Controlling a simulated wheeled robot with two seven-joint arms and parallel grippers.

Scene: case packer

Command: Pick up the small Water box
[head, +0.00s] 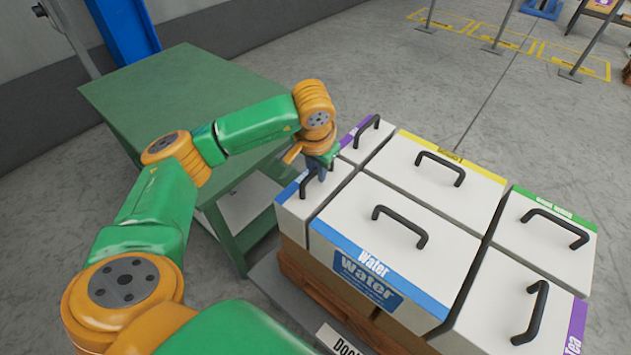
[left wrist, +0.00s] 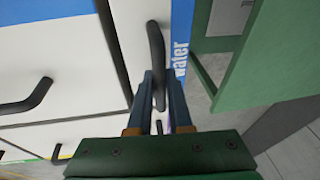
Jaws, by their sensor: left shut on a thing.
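The small Water box (head: 295,213) is a narrow white box with a blue edge and a black handle, at the left corner of the stack. In the left wrist view its white top (left wrist: 133,48) and blue "water" edge (left wrist: 181,45) show. My left gripper (head: 320,172) is over this box, its fingers pointing down, shut on the black handle (left wrist: 156,60). In the left wrist view the blue fingers of my left gripper (left wrist: 160,88) lie either side of the handle. The box sits level with its neighbours. My right gripper is not in view.
A large Water box (head: 395,240) stands right beside the small one. Several other white handled boxes, with yellow, green and purple edges, fill the wooden pallet (head: 330,292). A green table (head: 180,95) stands close on the left, with a clear top.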

